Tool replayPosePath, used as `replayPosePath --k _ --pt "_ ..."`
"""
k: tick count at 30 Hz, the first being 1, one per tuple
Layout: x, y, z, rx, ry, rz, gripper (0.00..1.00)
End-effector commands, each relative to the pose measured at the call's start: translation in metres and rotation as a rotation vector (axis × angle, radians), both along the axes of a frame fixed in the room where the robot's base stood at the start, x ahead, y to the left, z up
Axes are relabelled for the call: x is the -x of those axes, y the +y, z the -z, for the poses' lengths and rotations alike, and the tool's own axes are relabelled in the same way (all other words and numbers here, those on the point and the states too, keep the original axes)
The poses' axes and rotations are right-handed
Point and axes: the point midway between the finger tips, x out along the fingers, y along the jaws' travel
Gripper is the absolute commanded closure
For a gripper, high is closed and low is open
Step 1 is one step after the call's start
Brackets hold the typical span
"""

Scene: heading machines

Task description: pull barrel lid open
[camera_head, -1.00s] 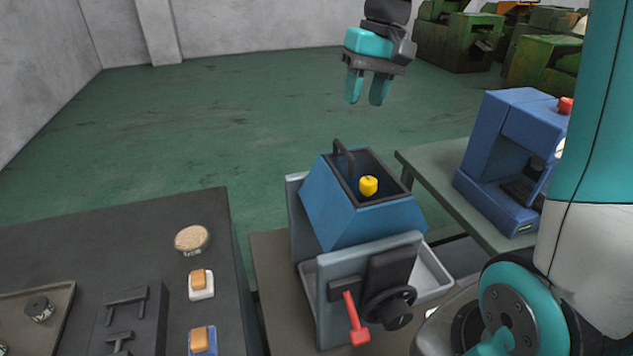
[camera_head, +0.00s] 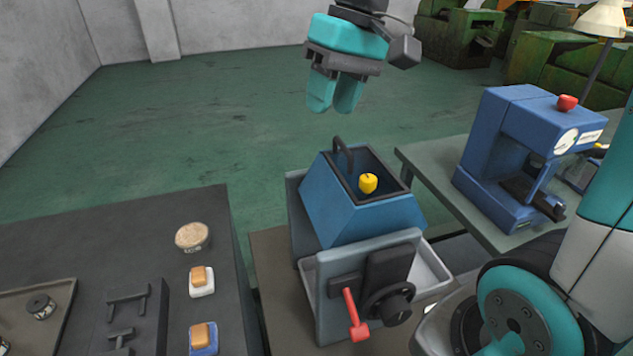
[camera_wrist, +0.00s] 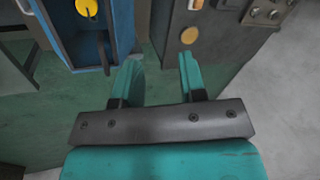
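The barrel (camera_head: 340,215) is a blue tapered box held in a grey stand. Its top shows a dark-rimmed opening with a yellow apple-shaped thing (camera_head: 368,183) inside. A black loop handle (camera_head: 343,153) stands at its far left rim; I cannot tell whether it belongs to a raised lid. In the wrist view the barrel (camera_wrist: 122,20) is at the top left, with the handle (camera_wrist: 103,52) hanging near its edge. My gripper (camera_head: 333,106) is above and beyond the barrel, apart from it. Its teal fingers (camera_wrist: 160,80) are spread with nothing between them.
A red lever (camera_head: 354,315) and black handwheel (camera_head: 388,303) are on the stand's front. A dark table (camera_head: 120,230) with a round disc (camera_head: 192,237) and small blocks is at left. A blue machine (camera_head: 520,150) stands on a bench at right.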

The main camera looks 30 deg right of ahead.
Motion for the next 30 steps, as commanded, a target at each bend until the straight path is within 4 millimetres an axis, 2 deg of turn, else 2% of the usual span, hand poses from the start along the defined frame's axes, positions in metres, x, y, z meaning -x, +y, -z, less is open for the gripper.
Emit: replayPosePath --k 6,15,21,30 --pt "0.029 0.032 0.021 -0.021 -0.026 -0.113 0.62" --pt "0.069 0.063 0.047 -0.043 -0.059 -0.251 0.62" --pt "0.084 0.072 0.056 -0.050 -0.073 -0.300 0.62" --pt "0.087 0.073 0.058 -0.051 -0.077 -0.309 0.62"
